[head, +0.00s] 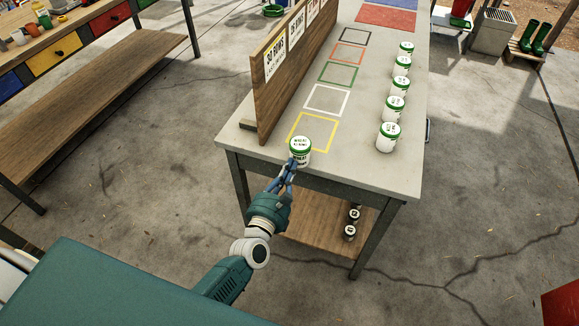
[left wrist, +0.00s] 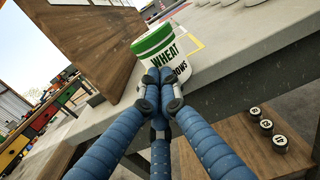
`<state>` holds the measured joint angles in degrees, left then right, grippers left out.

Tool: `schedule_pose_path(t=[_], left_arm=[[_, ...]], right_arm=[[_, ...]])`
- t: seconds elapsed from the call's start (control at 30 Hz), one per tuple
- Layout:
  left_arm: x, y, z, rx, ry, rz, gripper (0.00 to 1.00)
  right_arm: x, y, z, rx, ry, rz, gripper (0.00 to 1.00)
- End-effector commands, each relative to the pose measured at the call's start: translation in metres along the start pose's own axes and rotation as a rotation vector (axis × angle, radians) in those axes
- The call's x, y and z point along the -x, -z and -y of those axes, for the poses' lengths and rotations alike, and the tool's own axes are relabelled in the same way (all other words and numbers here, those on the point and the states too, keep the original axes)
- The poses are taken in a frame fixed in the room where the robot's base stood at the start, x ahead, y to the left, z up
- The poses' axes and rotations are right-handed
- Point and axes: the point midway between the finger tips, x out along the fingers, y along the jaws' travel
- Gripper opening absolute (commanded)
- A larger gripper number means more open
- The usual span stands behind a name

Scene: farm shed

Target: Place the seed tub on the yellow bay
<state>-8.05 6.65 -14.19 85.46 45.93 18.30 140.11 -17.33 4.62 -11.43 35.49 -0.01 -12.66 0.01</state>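The seed tub (head: 300,151), white with green bands and a WHEAT label, stands upright at the table's near edge. It overlaps the near side of the yellow bay (head: 333,136), a square outline on the table top. In the left wrist view the tub (left wrist: 153,43) fills the space just past my fingers. My left gripper (head: 291,164) has its blue fingers drawn together, with the tips at the tub's near side; they also show in the left wrist view (left wrist: 159,77). The tips appear to touch the label, not span the tub. My right gripper is not in view.
White, green, orange and black outlined bays run behind the yellow one. A wooden sign board (head: 287,75) stands along their left. Several similar tubs (head: 389,137) line the right side. Small dark jars (head: 349,232) sit on the lower shelf (head: 315,222).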

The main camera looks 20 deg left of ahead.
Motion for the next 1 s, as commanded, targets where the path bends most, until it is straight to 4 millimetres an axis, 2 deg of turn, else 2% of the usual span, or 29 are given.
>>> schedule_pose_path(t=[0.13,0.23,0.5,0.63,0.77,1.0], left_arm=[[-0.001,0.000,0.000,0.000,0.000,0.001,0.00],[-0.011,0.002,0.000,0.001,-0.001,0.003,0.00],[-0.078,0.005,0.000,0.004,-0.002,0.005,0.00],[-0.099,0.003,0.000,0.002,-0.001,0.003,0.00],[-0.107,0.000,0.000,0.000,0.001,0.001,0.00],[-0.106,-0.001,0.000,0.000,0.001,0.001,0.00]], right_arm=[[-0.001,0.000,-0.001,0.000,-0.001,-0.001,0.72],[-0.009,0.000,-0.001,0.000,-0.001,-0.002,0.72],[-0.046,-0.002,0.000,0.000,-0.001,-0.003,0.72],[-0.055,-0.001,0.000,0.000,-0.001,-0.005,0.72],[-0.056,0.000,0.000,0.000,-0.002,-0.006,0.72],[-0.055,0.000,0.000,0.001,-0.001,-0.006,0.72]])
